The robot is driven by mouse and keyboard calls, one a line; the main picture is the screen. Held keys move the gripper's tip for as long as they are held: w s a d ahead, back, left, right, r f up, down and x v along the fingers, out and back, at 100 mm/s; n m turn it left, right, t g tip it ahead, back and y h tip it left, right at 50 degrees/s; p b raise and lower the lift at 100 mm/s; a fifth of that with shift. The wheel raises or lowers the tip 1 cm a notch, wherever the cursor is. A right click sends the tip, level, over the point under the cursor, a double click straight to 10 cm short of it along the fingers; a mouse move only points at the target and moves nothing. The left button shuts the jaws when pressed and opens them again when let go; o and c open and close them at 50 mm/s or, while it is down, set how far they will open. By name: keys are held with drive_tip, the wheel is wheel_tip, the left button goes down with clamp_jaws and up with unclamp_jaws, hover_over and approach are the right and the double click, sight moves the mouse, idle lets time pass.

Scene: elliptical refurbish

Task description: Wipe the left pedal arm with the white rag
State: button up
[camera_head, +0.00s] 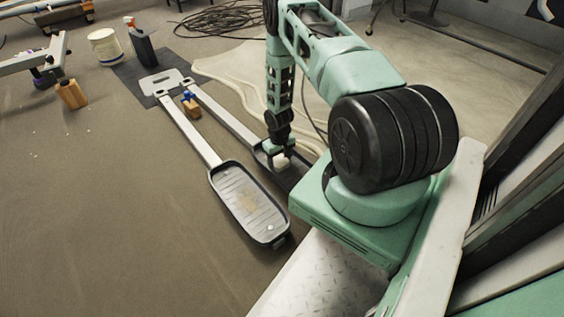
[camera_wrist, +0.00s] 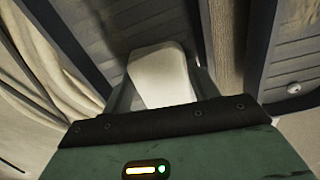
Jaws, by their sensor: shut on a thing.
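My gripper (camera_head: 281,160) is shut on the white rag (camera_wrist: 160,75), which looks like a pale folded pad between the fingers. In the head view only a small pale bit of the rag shows below the fingers. My gripper is low over the right-hand pedal (camera_wrist: 100,22), whose dark rim partly shows in the head view; whether the rag touches it I cannot tell. The left pedal arm (camera_head: 193,135) is a long pale bar, apart from my gripper to its left, ending in a grey ribbed pedal (camera_head: 243,200) with brownish marks. That pedal also shows at the right of the wrist view (camera_wrist: 298,50).
The right pedal arm (camera_head: 222,122) runs alongside. A small orange clamp-like item (camera_head: 191,106) with a blue top sits between the arms. Floor at left is clear.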

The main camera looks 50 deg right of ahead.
sight(289, 162)
drive_tip(key=shift+w+d+b, duration=0.15)
drive_tip(key=shift+w+b, duration=0.05)
drive_tip(key=shift+w, duration=0.55)
drive_tip(key=shift+w+d+b, duration=0.1)
drive_tip(key=shift+w+b, duration=0.05)
drive_tip(key=shift+w, duration=0.6)
drive_tip(key=shift+s+d+r, duration=0.1)
drive_tip(key=shift+d+r, duration=0.05)
drive_tip(key=shift+d, duration=0.55)
drive_tip(key=shift+s+d+r, duration=0.1)
drive_tip(key=shift+d, duration=0.55)
drive_tip(key=shift+c, duration=0.3)
drive_tip(key=shift+s+a+p, duration=0.2)
drive_tip(key=shift+s+p, duration=0.55)
drive_tip(key=shift+s, duration=0.2)
drive_tip(key=shift+s+a+f+p, duration=0.15)
drive_tip(key=shift+s+p, duration=0.05)
drive_tip(key=shift+s, duration=0.3)
drive_tip(key=shift+s+a+f+p, duration=0.1)
drive_tip(key=shift+s+a+p, duration=0.05)
drive_tip(key=shift+s, duration=0.3)
drive_tip(key=shift+s+a+p, duration=0.25)
drive_tip(key=shift+s+p, duration=0.3)
drive_tip(key=shift+s, duration=0.4)
drive_tip(key=shift+s+a+f+p, duration=0.1)
drive_tip(key=shift+s+a+p, duration=0.1)
drive_tip(key=shift+s, duration=0.3)
drive_tip(key=shift+s+a+f+p, duration=0.1)
drive_tip(key=shift+s+p, duration=0.05)
drive_tip(key=shift+s, duration=0.35)
